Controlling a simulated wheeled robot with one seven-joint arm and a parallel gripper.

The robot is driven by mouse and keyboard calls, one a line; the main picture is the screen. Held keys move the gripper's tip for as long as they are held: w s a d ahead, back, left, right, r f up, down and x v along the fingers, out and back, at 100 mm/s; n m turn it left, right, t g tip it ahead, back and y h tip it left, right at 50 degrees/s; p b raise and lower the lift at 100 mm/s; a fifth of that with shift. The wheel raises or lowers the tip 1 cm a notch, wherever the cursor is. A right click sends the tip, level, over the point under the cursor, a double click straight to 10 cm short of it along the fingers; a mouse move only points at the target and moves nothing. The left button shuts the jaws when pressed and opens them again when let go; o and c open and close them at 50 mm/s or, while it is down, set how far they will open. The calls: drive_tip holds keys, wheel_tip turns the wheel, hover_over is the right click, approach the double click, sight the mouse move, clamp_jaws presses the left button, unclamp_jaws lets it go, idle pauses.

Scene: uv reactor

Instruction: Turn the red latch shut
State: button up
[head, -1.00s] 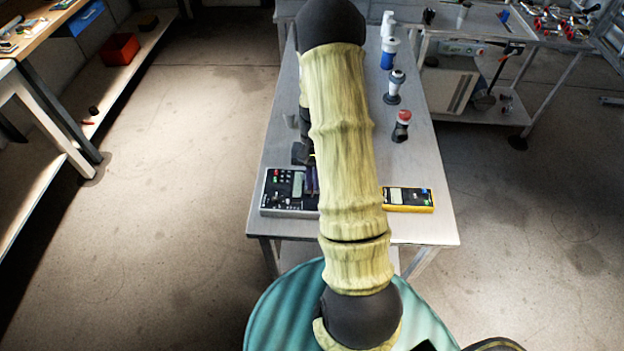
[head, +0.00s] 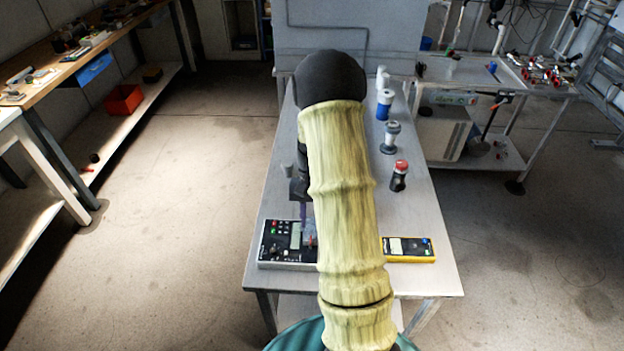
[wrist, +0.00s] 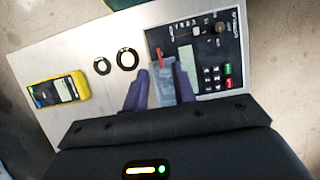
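The red latch (wrist: 159,57) shows in the wrist view as a thin red bar at the far end of a pale, see-through block (wrist: 164,88). This block sits beside the screen of the black control box (wrist: 211,50). The same box (head: 284,243) stands at the near left of the bench in the head view. My gripper (wrist: 160,84) has its two purple fingers apart, over or around the block, with the latch beyond their tips. I cannot tell whether they touch the block. In the head view my arm hides part of the box.
A yellow meter (head: 409,250) lies on the metal bench (head: 352,215), right of my arm. A red-capped bottle (head: 399,176) and several other vessels stand along the right side. Two round dark rings (wrist: 127,59) show on the bench in the wrist view.

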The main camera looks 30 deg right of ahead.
drive_tip(key=b+v, duration=0.1)
drive_tip(key=v, duration=1.2)
drive_tip(key=shift+a, duration=0.15)
drive_tip(key=s+a+f+n+t+h, duration=0.2)
drive_tip(key=s+a+n+t, duration=0.4)
drive_tip(key=s+a, duration=0.6)
drive_tip(key=a+n, duration=0.1)
drive_tip(key=a, duration=0.3)
drive_tip(key=shift+s+a+h, duration=0.3)
drive_tip(key=shift+s+a, duration=0.1)
